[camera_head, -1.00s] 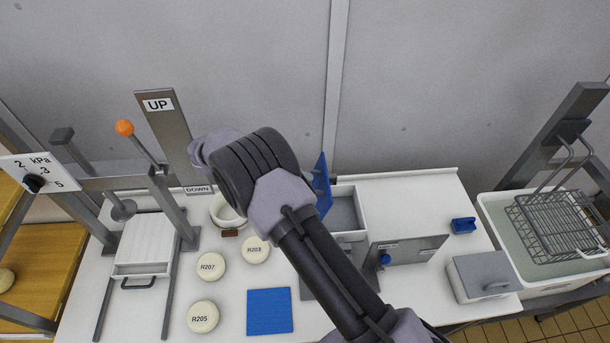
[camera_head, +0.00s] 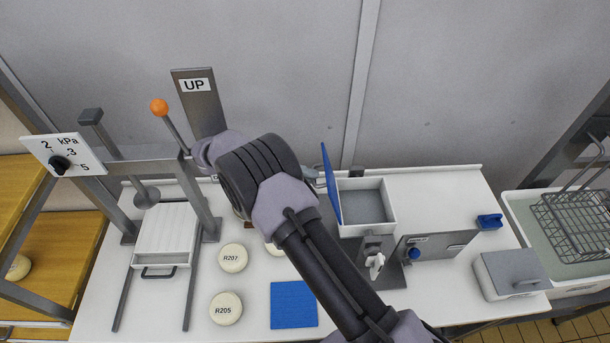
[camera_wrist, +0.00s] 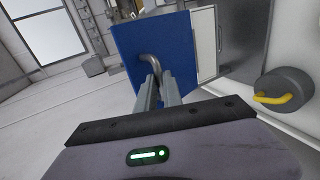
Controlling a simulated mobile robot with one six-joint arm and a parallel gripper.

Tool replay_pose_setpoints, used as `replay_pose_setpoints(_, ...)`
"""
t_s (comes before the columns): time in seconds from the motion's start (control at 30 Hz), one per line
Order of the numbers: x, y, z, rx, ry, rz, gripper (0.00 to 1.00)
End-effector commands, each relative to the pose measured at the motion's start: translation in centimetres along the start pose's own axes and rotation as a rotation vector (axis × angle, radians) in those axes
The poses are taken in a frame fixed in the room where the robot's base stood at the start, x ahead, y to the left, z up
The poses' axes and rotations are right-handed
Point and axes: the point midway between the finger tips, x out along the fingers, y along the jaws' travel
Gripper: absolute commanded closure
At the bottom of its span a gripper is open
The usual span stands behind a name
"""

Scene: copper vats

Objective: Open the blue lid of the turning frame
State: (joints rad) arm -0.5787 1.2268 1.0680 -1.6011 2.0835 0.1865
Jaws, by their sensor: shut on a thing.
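The blue lid (camera_head: 331,185) stands raised on edge at the left side of the grey-white box of the turning frame (camera_head: 377,222). Its top leans a little left, and the box's grey inside is uncovered. In the wrist view the lid's flat blue face (camera_wrist: 135,42) fills the upper middle, with a bent metal handle (camera_wrist: 150,62) on it. My gripper (camera_wrist: 158,90) is shut on this handle. In the head view my wrist hides most of the gripper, left of the lid.
White discs R207 (camera_head: 232,257) and R205 (camera_head: 226,308) and a blue square (camera_head: 293,305) lie on the white table. A lever with an orange ball (camera_head: 158,107) stands left of my arm. A grey-lidded box (camera_head: 513,272) and a wire basket (camera_head: 575,232) are at right.

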Motion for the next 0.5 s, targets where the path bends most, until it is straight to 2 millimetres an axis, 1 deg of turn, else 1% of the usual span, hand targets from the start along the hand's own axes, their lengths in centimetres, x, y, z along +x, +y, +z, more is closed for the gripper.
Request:
replay_pose_setpoints(0.03, 0.37, -0.59, 0.38, -0.010, -0.011, 0.000, 1.00)
replay_pose_setpoints(0.33, 0.40, -0.66, 0.42, -0.012, -0.011, 0.001, 1.00)
replay_pose_setpoints(0.37, 0.40, -0.66, 0.42, -0.012, -0.011, 0.001, 0.85)
replay_pose_setpoints(0.4, 0.38, -0.65, 0.42, -0.011, -0.011, 0.000, 0.78)
replay_pose_setpoints(0.47, 0.33, -0.59, 0.37, -0.010, -0.010, 0.000, 0.67)
replay_pose_setpoints(0.5, 0.30, -0.54, 0.34, -0.009, -0.009, 0.000, 0.67)
